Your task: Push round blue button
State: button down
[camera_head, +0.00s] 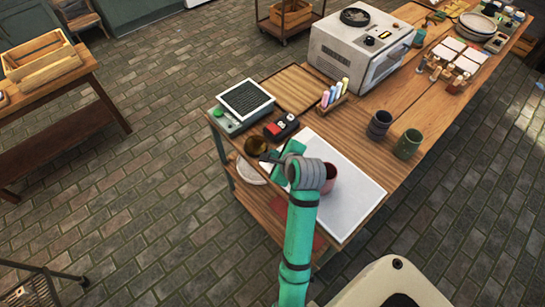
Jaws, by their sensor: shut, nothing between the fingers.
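I cannot make out a round blue button in the head view. A small dark box (281,127) with red and pale parts on top sits near the table's left end. Beside it is a green device (244,106) with a dark ribbed top and a small green round spot at its left corner. My gripper (266,158) is shut and empty, in front of the dark box and close to a round brownish-gold object (256,145). My green arm hides part of the table and of a reddish cup (330,179).
A white board (350,185) covers the near part of the wooden table. Several coloured bottles (335,96) stand in a rack before a white oven-like machine (360,45). A dark cup (379,124) and a green cup (408,144) stand to the right.

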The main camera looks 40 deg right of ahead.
jog(key=shift+f, duration=0.35)
jog(key=shift+r, duration=0.1)
dwell(0.4)
jog(key=shift+r, duration=0.85)
notch_tip(320, 180, up, 6)
dwell(0.4)
dwell(0.4)
